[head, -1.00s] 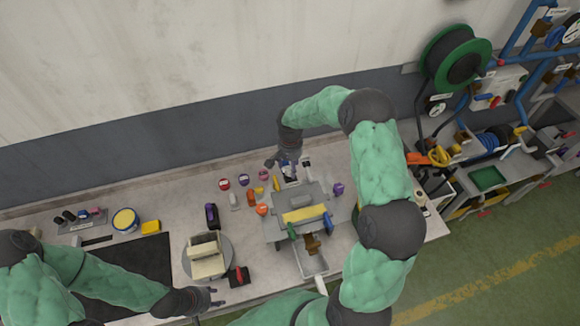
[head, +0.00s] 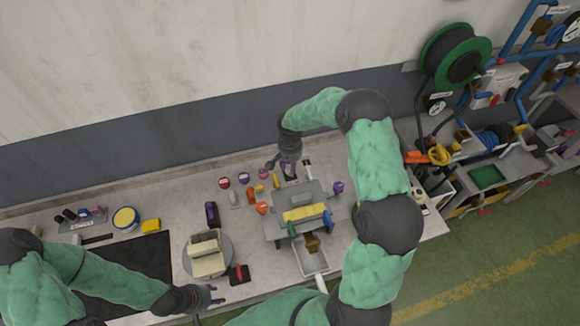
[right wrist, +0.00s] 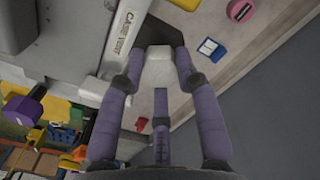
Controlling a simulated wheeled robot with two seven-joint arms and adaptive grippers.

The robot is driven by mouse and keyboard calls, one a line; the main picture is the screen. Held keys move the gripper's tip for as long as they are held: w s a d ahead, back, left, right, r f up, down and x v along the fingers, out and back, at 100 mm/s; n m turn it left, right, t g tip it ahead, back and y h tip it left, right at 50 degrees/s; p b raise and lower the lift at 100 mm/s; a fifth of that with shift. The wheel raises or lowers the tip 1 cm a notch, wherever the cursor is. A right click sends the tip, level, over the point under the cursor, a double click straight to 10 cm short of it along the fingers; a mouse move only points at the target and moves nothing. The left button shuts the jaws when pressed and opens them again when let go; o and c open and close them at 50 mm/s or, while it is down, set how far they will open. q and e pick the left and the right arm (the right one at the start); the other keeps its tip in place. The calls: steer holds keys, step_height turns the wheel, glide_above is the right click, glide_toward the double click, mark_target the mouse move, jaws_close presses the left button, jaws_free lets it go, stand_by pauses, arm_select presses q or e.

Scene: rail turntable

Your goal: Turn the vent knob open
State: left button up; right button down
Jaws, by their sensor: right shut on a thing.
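The vent knob (right wrist: 158,72) is a pale grey block in the right wrist view. It sits beside a light bar marked with a label (right wrist: 124,32) that seems to read "CASE VENT". My right gripper (right wrist: 158,68) has its purple fingers on both sides of the knob and is shut on it. In the head view my right gripper (head: 285,165) is at the back edge of the grey machine (head: 297,197) and hides the knob.
A turntable (head: 226,262) with beige blocks stands left of the machine. A white tray (head: 313,264) is in front.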

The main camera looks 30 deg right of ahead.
arm_select(q)
steer(key=shift+f, duration=0.2)
arm_select(e)
steer(key=shift+f, duration=0.1)
arm_select(q)
step_height(320, 180, down, 2)
steer(key=b, duration=0.2)
steer(key=shift+f+b, duration=0.2)
steer(key=shift+b, duration=0.15)
arm_select(e)
steer(key=n, duration=0.3)
steer(key=shift+n, duration=0.4)
arm_select(q)
steer(key=shift+f+b, duration=0.8)
arm_select(e)
steer(key=n, duration=0.3)
steer(key=shift+n, duration=0.3)
arm_select(q)
steer(key=shift+f+b, duration=0.55)
arm_select(e)
steer(key=n, duration=0.4)
steer(key=shift+n, duration=0.3)
arm_select(q)
steer(key=shift+f+b, duration=0.3)
arm_select(e)
steer(key=n, duration=0.4)
steer(key=shift+n, duration=0.3)
steer(key=c, duration=0.9)
jaws_free()
